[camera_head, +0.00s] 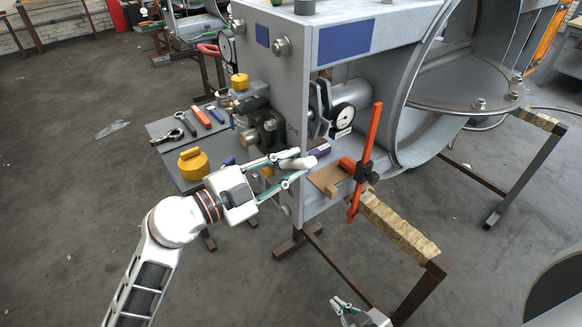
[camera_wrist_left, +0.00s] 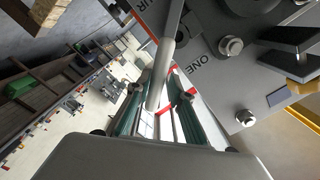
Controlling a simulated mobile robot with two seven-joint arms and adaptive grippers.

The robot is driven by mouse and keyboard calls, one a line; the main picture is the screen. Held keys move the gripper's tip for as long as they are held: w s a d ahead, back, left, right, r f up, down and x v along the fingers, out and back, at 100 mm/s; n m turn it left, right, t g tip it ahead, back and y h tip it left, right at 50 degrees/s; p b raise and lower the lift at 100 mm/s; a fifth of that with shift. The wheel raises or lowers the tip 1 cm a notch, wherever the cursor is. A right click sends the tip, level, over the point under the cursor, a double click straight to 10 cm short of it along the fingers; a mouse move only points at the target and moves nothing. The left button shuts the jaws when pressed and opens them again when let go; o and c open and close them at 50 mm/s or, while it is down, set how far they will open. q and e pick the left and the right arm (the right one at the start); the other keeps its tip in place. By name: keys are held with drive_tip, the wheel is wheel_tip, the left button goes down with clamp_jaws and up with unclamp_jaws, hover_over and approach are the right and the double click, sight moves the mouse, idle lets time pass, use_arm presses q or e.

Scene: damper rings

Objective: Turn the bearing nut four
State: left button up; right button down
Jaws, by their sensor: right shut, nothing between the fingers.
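My left gripper (camera_head: 300,162) is at the front corner of the big grey machine housing (camera_head: 300,80). Its fingers are close around a light grey bar (camera_head: 304,163), one on each side. In the left wrist view the bar (camera_wrist_left: 168,50) runs between the fingers (camera_wrist_left: 158,95) and up towards the housing face. Lettering reading "ONE" stands beside it, with part of another word at the top edge. I cannot make out bearing nut four for certain. My right gripper (camera_head: 340,303) is low in the head view, shut and empty, away from the housing.
A grey side shelf (camera_head: 163,130) holds hand tools and a yellow pot (camera_head: 193,164). An orange upright bar (camera_head: 367,150) with a black clamp stands right of my left gripper. A dial gauge (camera_head: 342,117) sits in the opening. A wood-topped steel stand (camera_head: 400,228) is below.

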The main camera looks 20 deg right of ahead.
use_arm(q)
drive_tip(key=shift+w+a+r+n, duration=0.15)
drive_tip(key=shift+w+a+n, duration=0.05)
drive_tip(key=shift+n, duration=0.1)
idle(0.7)
drive_tip(key=shift+w+r, duration=0.15)
drive_tip(key=shift+r, duration=0.2)
clamp_jaws()
